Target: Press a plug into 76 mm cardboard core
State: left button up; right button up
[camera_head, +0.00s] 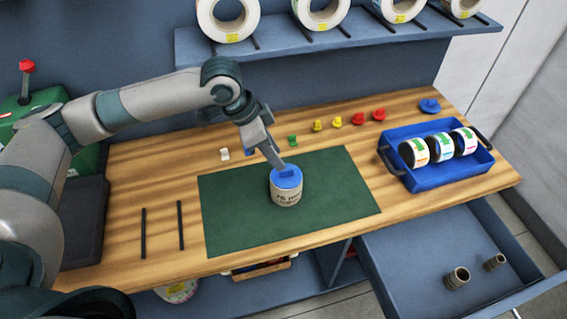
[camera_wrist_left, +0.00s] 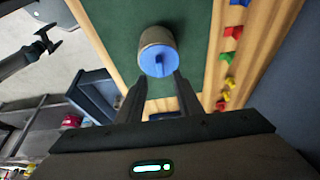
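The cardboard core (camera_head: 286,198) stands upright on the green mat (camera_head: 232,222), with printing on its side. A blue plug (camera_head: 287,177) sits at its top; how deep it is seated cannot be told. In the left wrist view the plug's round blue face (camera_wrist_left: 150,66) has a raised bar grip, and the core's side (camera_wrist_left: 156,36) shows behind it. My left gripper (camera_head: 281,166) is right above the plug. Its fingers (camera_wrist_left: 158,80) are apart, on either side of the bar, not visibly clamping it. A dark pronged shape in the left wrist view seems to be my right gripper (camera_wrist_left: 48,38).
Several coloured plugs (camera_head: 358,119) line the table's back. A blue crate (camera_head: 436,181) with label rolls stands right. An open drawer (camera_head: 415,250) holds two smaller cores (camera_head: 457,278). Two black rods (camera_head: 181,225) lie left of the mat. A shelf (camera_head: 280,42) holds large rolls.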

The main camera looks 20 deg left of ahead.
aim_at(286, 175)
pick_arm(q)
jog(key=shift+p+x, duration=0.55)
jog(key=shift+x, duration=2.6)
grip_shut()
jog(key=shift+s+f, duration=0.15)
grip_release()
